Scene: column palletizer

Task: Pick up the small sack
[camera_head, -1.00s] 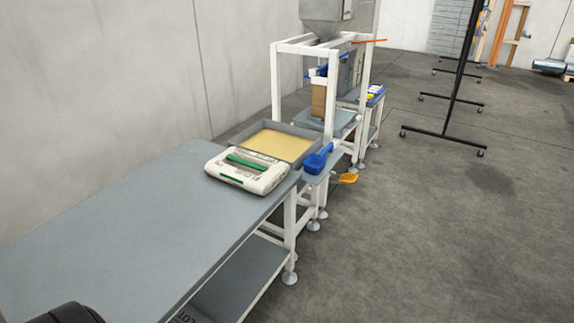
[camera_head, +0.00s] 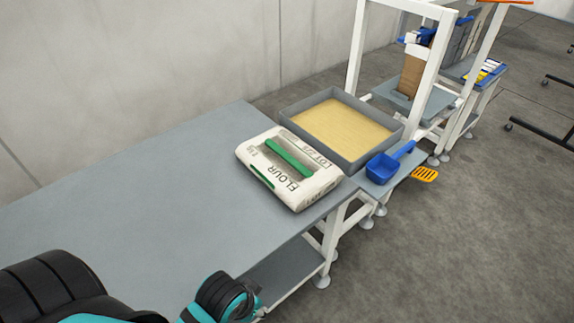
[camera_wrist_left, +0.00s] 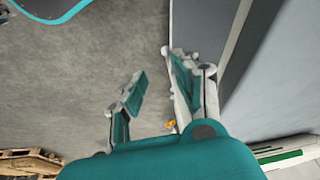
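The small sack (camera_head: 300,189) is a white flour sack with green bands, lying flat on the grey table near its far right corner. A white edge with a green stripe at the lower right of the left wrist view (camera_wrist_left: 285,157) looks like part of it. My left gripper (camera_wrist_left: 154,76) is open and empty in the left wrist view, with concrete floor behind its fingers. It is apart from the sack. In the head view only black and teal parts of my arm show at the lower left; the fingers are hidden. My right gripper is in neither view.
A grey tray of yellowish powder (camera_head: 286,111) stands just behind the sack. A blue scoop (camera_head: 381,168) and an orange slotted scoop (camera_head: 424,174) are to its right. A white frame (camera_head: 430,74) with a brown bag (camera_head: 412,72) stands behind. The table's left part (camera_head: 150,185) is clear.

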